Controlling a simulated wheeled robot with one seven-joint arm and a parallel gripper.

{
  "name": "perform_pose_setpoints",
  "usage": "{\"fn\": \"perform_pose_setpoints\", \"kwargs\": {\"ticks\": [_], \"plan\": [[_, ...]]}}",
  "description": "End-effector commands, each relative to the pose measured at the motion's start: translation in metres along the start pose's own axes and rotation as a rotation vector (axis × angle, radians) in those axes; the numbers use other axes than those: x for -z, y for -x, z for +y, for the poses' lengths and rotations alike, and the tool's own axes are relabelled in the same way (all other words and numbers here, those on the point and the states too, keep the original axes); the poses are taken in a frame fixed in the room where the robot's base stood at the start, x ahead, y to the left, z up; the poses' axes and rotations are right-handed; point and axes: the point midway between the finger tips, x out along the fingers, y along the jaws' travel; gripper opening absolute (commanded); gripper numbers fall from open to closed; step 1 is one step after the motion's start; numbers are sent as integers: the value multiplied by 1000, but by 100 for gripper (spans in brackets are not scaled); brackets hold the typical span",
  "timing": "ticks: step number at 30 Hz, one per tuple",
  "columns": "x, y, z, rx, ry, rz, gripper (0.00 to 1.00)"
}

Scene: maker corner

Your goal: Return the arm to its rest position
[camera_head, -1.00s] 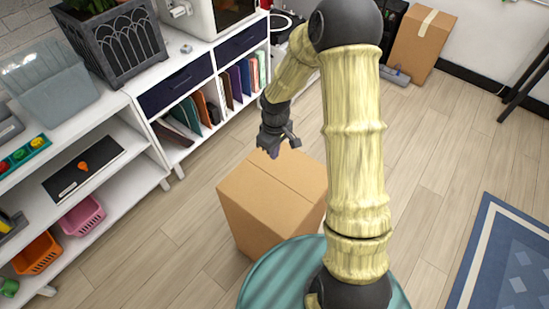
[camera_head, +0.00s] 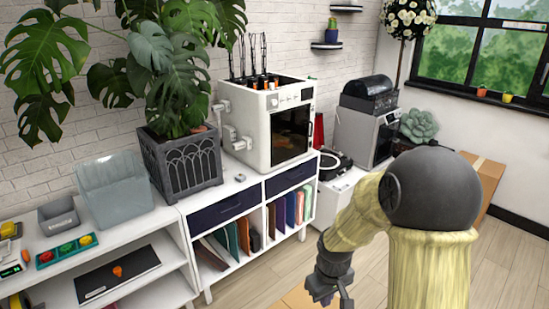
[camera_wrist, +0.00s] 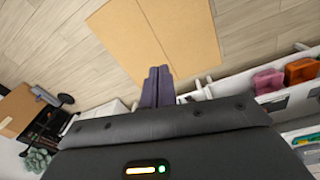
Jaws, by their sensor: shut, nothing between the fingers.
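My arm, with pale yellow-green links and dark grey joints, rises at the lower right of the head view. My gripper (camera_head: 325,295) hangs at the bottom of that view, in front of the white shelf unit. In the wrist view my gripper (camera_wrist: 158,72) shows its two dark fingers together, with nothing between them. They point over a cardboard box (camera_wrist: 160,40) on the wood floor. Only a sliver of that box (camera_head: 299,297) shows at the bottom edge of the head view.
A white shelf unit (camera_head: 192,204) with folders stands left of my gripper. On it are a grey planter (camera_head: 182,165) and a white machine (camera_head: 262,125). A second cardboard box (camera_head: 487,180) stands behind my arm. Some wood floor (camera_head: 375,260) is clear.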

Motion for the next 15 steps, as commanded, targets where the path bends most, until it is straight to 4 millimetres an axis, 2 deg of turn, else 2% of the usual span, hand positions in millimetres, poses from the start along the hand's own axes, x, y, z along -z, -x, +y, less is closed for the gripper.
{"fn": "perform_pose_setpoints", "kwargs": {"ticks": [1,3,9,15], "plan": [[-10,16,-1,-13,-46,18,0],[-25,32,-3,-24,-117,40,0],[-67,70,-13,-36,-322,115,0],[-91,86,-20,-28,-446,162,0]]}}
